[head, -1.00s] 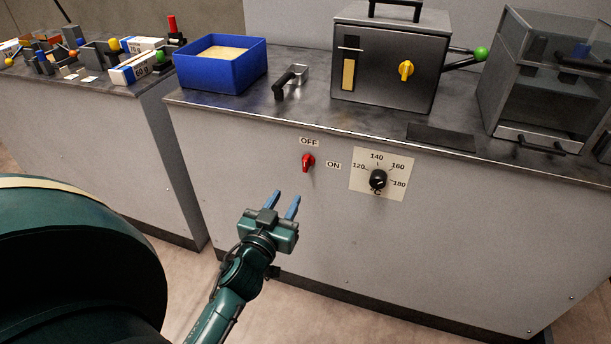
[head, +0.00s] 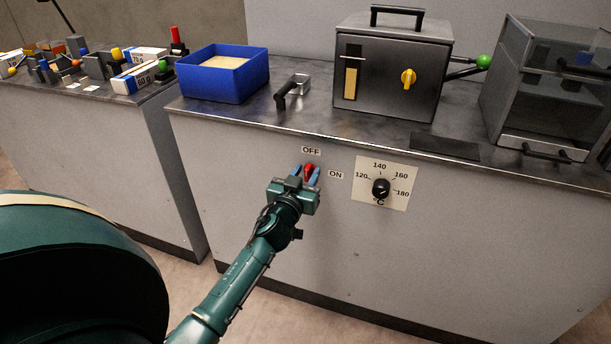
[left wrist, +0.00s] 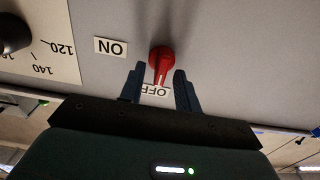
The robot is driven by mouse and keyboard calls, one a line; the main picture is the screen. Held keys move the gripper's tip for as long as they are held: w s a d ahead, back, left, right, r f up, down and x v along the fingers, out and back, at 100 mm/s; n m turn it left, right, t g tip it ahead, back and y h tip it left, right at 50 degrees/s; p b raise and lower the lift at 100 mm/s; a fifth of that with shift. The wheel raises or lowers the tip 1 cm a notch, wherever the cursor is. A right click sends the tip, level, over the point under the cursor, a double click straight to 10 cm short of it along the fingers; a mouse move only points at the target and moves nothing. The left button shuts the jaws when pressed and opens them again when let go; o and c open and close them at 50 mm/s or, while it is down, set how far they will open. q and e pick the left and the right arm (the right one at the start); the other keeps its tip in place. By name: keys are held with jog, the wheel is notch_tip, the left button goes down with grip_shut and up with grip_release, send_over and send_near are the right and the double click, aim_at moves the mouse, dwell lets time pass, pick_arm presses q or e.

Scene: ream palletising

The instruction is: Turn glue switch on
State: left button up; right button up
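The red glue switch (head: 309,169) is on the front panel of the grey cabinet, below the OFF label (head: 311,150) and left of the ON label (head: 335,175). In the left wrist view, which is upside down, the switch (left wrist: 161,58) has its pointer towards the OFF label (left wrist: 156,90). My left gripper (head: 306,175) is open, with its blue fingers on either side of the switch. In the left wrist view the fingertips (left wrist: 159,70) flank the pointer, with a gap visible; I cannot tell whether either touches. My right gripper is not in view.
A temperature dial (head: 381,188) on a pale plate is right of the switch. Above, on the worktop, are a blue bin (head: 222,82), a black-handled lever (head: 290,92) and a grey box with a yellow knob (head: 408,78). The panel below the switch is clear.

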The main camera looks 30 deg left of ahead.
pick_arm(q)
jog(key=shift+w, duration=0.1)
jog(key=shift+c, duration=0.4)
grip_shut()
jog(key=shift+m, duration=0.3)
jog(key=m, duration=0.2)
jog(key=shift+d+m, duration=0.15)
jog(key=shift+m, duration=0.25)
jog(key=m, duration=0.3)
jog(key=shift+d+f+m, duration=0.1)
jog(key=shift+d+m, duration=0.05)
jog(key=shift+m, duration=0.15)
jog(key=m, duration=0.7)
jog(key=f+m, duration=0.1)
jog(key=m, duration=0.3)
jog(key=shift+w+d, duration=0.1)
jog(key=shift+d, duration=0.1)
